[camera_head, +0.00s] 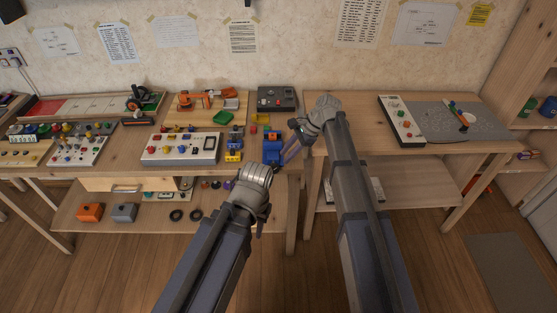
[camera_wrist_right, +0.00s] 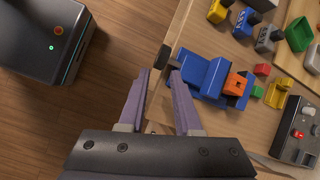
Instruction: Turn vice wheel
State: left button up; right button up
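The blue vice (camera_head: 273,151) stands near the right edge of the left table in the head view. In the right wrist view, the vice (camera_wrist_right: 205,77) has an orange block (camera_wrist_right: 238,84) on it and a dark wheel (camera_wrist_right: 162,57) at its end, past the table edge. My right gripper (camera_wrist_right: 160,72) is open, its purple fingers apart and empty. Its tips are just short of the wheel, which shows beyond and between them. My right gripper (camera_head: 291,150) is beside the vice in the head view. My left gripper (camera_head: 254,182) is in front of the table; its fingers cannot be made out.
The left table holds a white button panel (camera_head: 181,149), a green tray (camera_head: 222,117) and a grey control box (camera_head: 277,99). A dark box with a green light (camera_wrist_right: 45,40) shows in the right wrist view.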

aim_at(275, 165)
jog(key=a+n+h+p, duration=0.1)
jog(key=n, duration=0.4)
jog(key=a+n+h, duration=0.1)
jog(key=n, duration=0.5)
jog(key=a+n+h+p, duration=0.1)
jog(key=n, duration=0.5)
jog(key=shift+r+h+p, duration=0.25)
jog(key=shift+h+p, duration=0.05)
jog(key=n, duration=0.3)
jog(key=n+h, duration=0.1)
jog(key=n, duration=0.1)
jog(key=shift+a+r+n+p, duration=0.2)
jog(key=shift+a+n+p, duration=0.1)
jog(key=shift+a+p, duration=0.1)
jog(key=n, duration=0.2)
jog(key=shift+a+r+n+h, duration=0.15)
jog(key=shift+a+n+h, duration=0.05)
jog(key=shift+n+h, duration=0.1)
jog(key=n, duration=0.2)
jog(key=n+p, duration=0.1)
jog(key=n, duration=0.1)
jog(key=shift+a+r+h, duration=0.15)
jog(key=shift+a+h, duration=0.1)
jog(key=shift+h, duration=0.05)
jog(key=n, duration=0.2)
jog(key=shift+a+r+n+h, duration=0.15)
jog(key=shift+n+h, duration=0.15)
jog(key=shift+n, duration=0.1)
